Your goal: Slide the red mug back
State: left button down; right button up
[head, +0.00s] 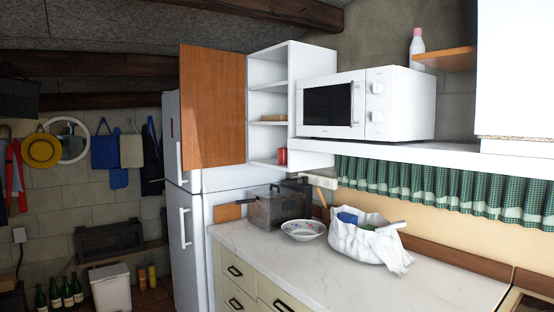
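A small red mug (282,156) stands on the bottom shelf of the white open cabinet (256,95), towards its right side and near the front. It is partly against the cabinet's right side in the picture, and its handle cannot be made out. The wooden cabinet door (212,104) stands open to the left. Neither of my grippers shows in the head view.
A white microwave (366,104) stands on a shelf right of the cabinet. The marble counter (300,262) below bears a dark glass-sided box (278,206), a patterned bowl (304,230) and a white bag (360,240). A fridge (200,235) stands left. The counter front is clear.

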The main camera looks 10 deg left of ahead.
aim_at(282, 152)
jog(key=i+j+z, duration=0.2)
jog(key=i+j, duration=0.8)
jog(key=i+j+z, duration=0.15)
jog(key=i+j, duration=1)
jog(key=j, duration=0.05)
